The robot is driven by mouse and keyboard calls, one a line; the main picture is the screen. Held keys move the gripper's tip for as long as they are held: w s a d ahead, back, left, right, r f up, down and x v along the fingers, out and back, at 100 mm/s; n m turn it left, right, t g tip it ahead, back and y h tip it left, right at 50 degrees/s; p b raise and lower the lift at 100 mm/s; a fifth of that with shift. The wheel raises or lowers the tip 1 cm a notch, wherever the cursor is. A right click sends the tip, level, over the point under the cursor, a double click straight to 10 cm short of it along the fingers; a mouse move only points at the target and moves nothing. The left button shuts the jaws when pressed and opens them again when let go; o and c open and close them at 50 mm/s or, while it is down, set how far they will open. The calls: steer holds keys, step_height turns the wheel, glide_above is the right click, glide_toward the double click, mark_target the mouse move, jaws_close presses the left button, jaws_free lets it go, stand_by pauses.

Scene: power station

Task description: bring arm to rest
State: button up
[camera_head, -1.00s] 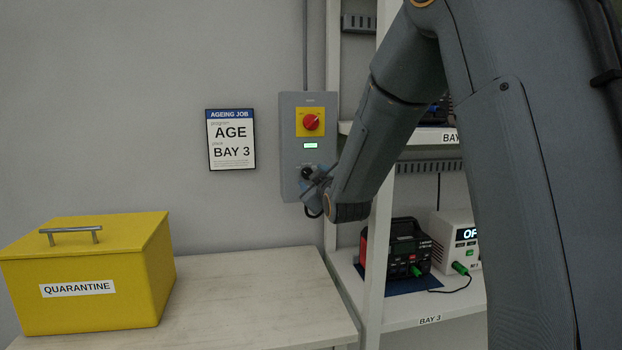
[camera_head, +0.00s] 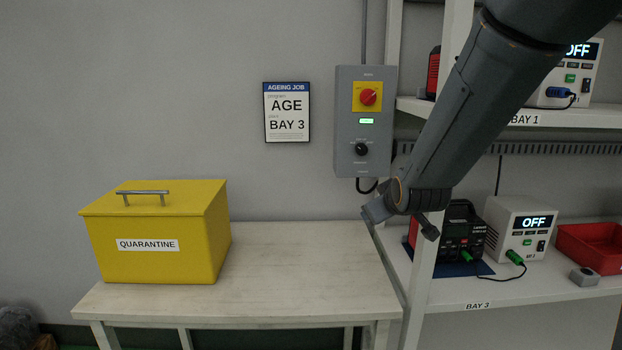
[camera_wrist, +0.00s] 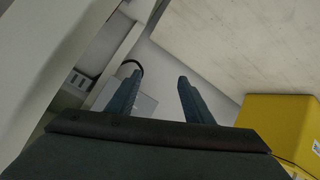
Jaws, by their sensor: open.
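My arm reaches in from the upper right in the head view, and its wrist end hangs in front of the shelf post, below and right of the grey control box (camera_head: 364,112). My gripper (camera_wrist: 158,88) shows in the wrist view with its two blue-grey fingers apart and nothing between them. In the head view the fingers are mostly hidden by the wrist. The control box has a red rotary switch on a yellow plate, a small lit green display and a black knob (camera_head: 361,149). The gripper is apart from the knob.
A yellow quarantine box (camera_head: 160,240) stands on a pale table (camera_head: 290,265). Right of it is a white shelf (camera_head: 540,285) with a black and red unit (camera_head: 462,232), a white power supply reading OFF (camera_head: 520,230) and a red bin (camera_head: 590,245). The table's right part is clear.

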steer(key=s+f+m+g+p, duration=0.1)
steer(key=s+f+m+g, duration=0.1)
steer(key=s, duration=0.8)
steer(key=s+f+m+g+p, duration=0.1)
steer(key=s+f+g, duration=0.3)
steer(key=s, duration=0.7)
steer(key=s+f+m+g+p, duration=0.1)
steer(key=s+g, duration=0.4)
steer(key=s, duration=0.5)
step_height(320, 180, down, 2)
steer(key=shift+s+f+m+g, duration=0.1)
steer(key=shift+s+m+g, duration=0.2)
steer(key=shift+m, duration=0.5)
